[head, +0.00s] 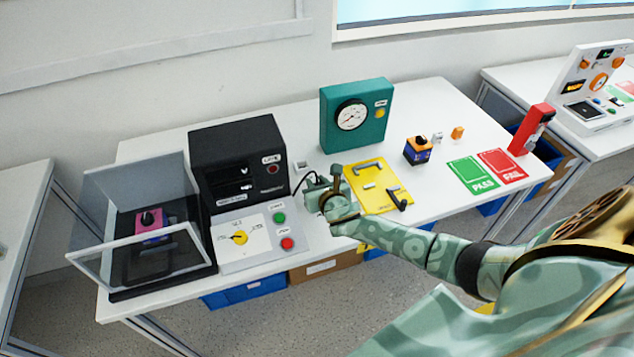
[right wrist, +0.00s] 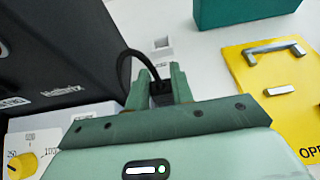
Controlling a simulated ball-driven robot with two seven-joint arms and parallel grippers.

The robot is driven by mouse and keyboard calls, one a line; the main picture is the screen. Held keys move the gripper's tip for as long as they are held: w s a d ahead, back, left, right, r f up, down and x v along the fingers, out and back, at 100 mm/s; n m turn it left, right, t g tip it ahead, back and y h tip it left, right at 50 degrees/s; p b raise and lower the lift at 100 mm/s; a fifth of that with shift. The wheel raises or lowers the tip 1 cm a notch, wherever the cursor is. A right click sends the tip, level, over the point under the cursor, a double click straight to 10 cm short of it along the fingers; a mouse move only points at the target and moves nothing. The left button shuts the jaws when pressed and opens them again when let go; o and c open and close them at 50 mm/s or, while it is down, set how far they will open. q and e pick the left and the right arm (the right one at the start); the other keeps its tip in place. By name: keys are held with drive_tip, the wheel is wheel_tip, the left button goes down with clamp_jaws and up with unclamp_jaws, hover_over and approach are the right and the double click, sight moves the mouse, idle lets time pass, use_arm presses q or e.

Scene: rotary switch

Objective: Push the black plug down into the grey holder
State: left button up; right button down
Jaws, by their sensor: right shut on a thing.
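My right gripper (head: 321,178) is over the table between the black machine and the yellow plate. In the right wrist view its green fingers (right wrist: 161,88) are shut on the black plug (right wrist: 161,92). A black cable (right wrist: 127,62) arches up from the plug to the left. A small light grey block (right wrist: 162,44), which looks like the grey holder, stands just beyond the fingertips. In the head view this holder (head: 302,166) is left of and behind the gripper. The plug looks apart from it; its lower end is hidden. My left gripper is in neither view.
The black machine (head: 238,160) and a control panel (head: 255,258) with a yellow knob stand left. A teal gauge box (head: 357,113) is behind. The yellow plate (head: 366,174) with handles lies right. An orange-and-black switch box (head: 417,152) stands farther right.

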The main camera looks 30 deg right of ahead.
drive_tip(key=shift+f+b, duration=0.75)
drive_tip(key=shift+f, duration=0.4)
drive_tip(key=c, duration=1.1)
unclamp_jaws()
drive_tip(key=shift+r, duration=0.1)
drive_tip(key=p+v, duration=0.5)
drive_tip(key=v, duration=1.1)
drive_tip(key=shift+s+a, duration=0.1)
drive_tip(key=shift+s, duration=0.05)
